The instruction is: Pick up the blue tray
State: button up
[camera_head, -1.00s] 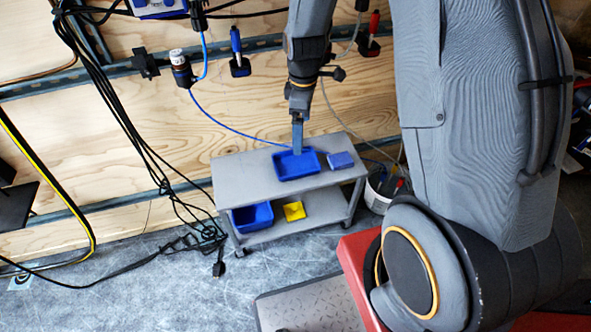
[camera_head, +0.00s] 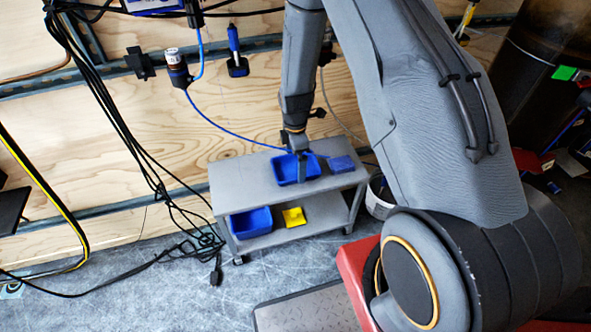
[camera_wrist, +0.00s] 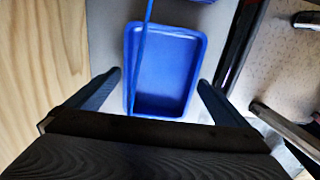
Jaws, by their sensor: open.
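The blue tray (camera_head: 287,171) lies on the top shelf of the grey cart. It is shallow, rectangular and looks empty. In the wrist view the blue tray (camera_wrist: 165,75) lies between and ahead of my gripper's two fingers. My gripper (camera_wrist: 160,90) is open, with one finger on each side of the tray's near end. In the head view my gripper (camera_head: 302,165) reaches down at the tray and hides part of it. I cannot tell whether the fingers touch the tray. A thin blue cable (camera_wrist: 142,40) crosses the wrist view over the tray's left side.
The grey cart (camera_head: 240,180) stands against the plywood wall. A smaller blue item (camera_head: 341,164) lies right of the tray. A blue bin (camera_head: 251,222) and a yellow item (camera_head: 293,217) are on the lower shelf. A white bucket (camera_head: 379,199) stands right of the cart.

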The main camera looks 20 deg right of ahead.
jog(key=shift+f, duration=0.65)
jog(key=c, duration=0.9)
jog(key=shift+c, duration=0.2)
